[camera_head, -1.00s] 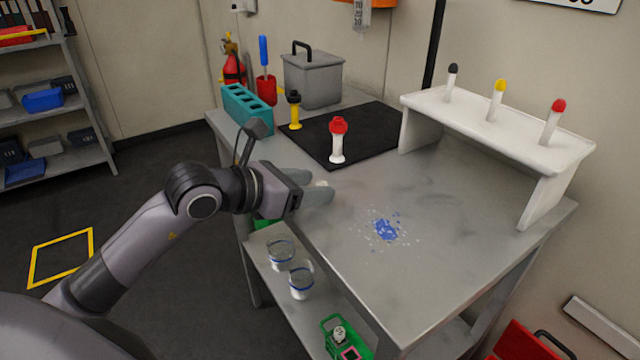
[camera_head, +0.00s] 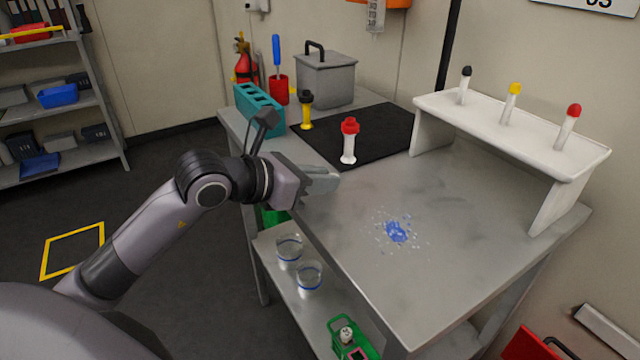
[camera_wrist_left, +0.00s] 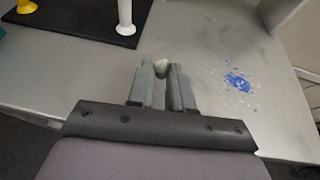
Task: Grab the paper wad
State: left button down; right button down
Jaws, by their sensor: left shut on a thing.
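The paper wad (camera_wrist_left: 161,65) is a small whitish lump between the fingertips of my left gripper (camera_wrist_left: 162,77) in the left wrist view. The fingers are shut on it, over the bench top. In the head view my left gripper (camera_head: 328,180) is above the left edge of the grey bench (camera_head: 350,275), and its fingers hide the wad. My right gripper is not in view.
A blue spill (camera_head: 396,232) with pale bits lies on the bench. A white rack (camera_head: 520,125) stands at the right. Glass beakers (camera_head: 309,278) are on the lower shelf.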

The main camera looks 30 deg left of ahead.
pick_arm(q)
notch_tip(320, 180, up, 18)
jog(key=p, duration=0.2)
jog(key=shift+r, duration=0.25)
